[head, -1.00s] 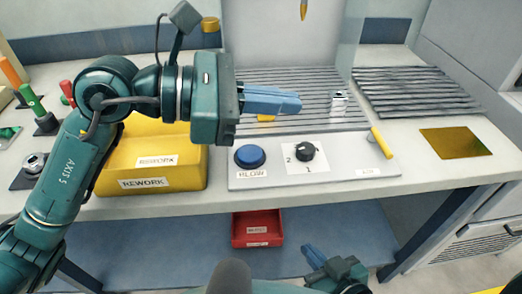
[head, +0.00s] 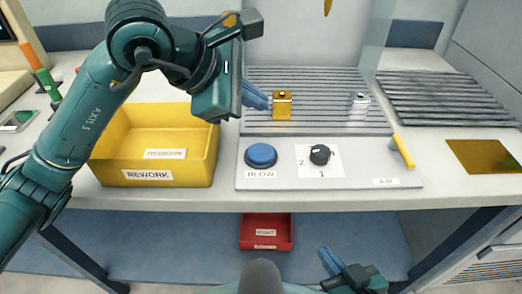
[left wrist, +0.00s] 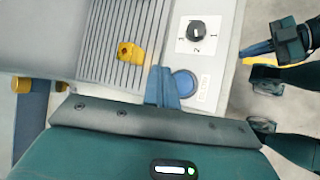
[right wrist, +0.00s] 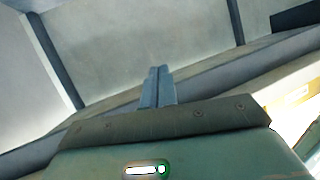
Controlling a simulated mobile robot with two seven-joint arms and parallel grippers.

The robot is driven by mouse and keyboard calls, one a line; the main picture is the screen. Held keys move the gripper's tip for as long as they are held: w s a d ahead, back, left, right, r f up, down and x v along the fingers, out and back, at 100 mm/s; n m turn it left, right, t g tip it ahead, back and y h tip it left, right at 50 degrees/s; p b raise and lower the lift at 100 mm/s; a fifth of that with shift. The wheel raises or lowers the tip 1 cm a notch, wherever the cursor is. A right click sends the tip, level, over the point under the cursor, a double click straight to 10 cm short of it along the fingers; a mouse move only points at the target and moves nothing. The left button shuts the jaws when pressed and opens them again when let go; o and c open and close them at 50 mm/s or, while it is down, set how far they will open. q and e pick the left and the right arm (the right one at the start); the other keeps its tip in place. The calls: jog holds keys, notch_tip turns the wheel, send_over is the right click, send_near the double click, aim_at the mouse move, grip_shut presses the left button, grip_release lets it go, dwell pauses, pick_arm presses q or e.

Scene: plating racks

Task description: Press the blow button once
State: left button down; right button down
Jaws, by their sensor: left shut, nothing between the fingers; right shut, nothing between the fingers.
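The blue round blow button (head: 261,155) sits at the left of the grey panel, above a label reading BLOW. It also shows in the left wrist view (left wrist: 185,84), just right of the fingertips. My left gripper (head: 266,103) is shut and empty, above and behind the button in the head view; its tips (left wrist: 161,70) look apart from the button, though their height is hard to judge. My right gripper (head: 325,250) is shut and empty, low in front of the table. The right wrist view shows its closed fingers (right wrist: 159,70) with nothing between them.
A black knob (head: 320,154) and a yellow lever (head: 402,151) share the panel (head: 375,178). A gold block (head: 281,107) and a silver block (head: 359,105) stand on the slatted rack (head: 325,127). A yellow REWORK bin (head: 199,176) is left; a red bin (head: 266,246) is below.

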pick_arm(q)
jog(key=b, duration=0.4)
send_over(255, 153)
notch_tip(255, 153, down, 6)
jog(key=shift+f, duration=0.25)
jog(key=shift+f+b, duration=0.55)
jog(key=shift+f, duration=0.2)
pick_arm(e)
jog(key=shift+d+f+n+t, duration=0.3)
jog(key=shift+n+t, duration=0.2)
jog(key=shift+t, duration=0.1)
jog(key=shift+s+f, duration=0.2)
jog(key=shift+f, duration=0.15)
jog(key=shift+w+r, duration=0.1)
jog(key=shift+r, duration=0.15)
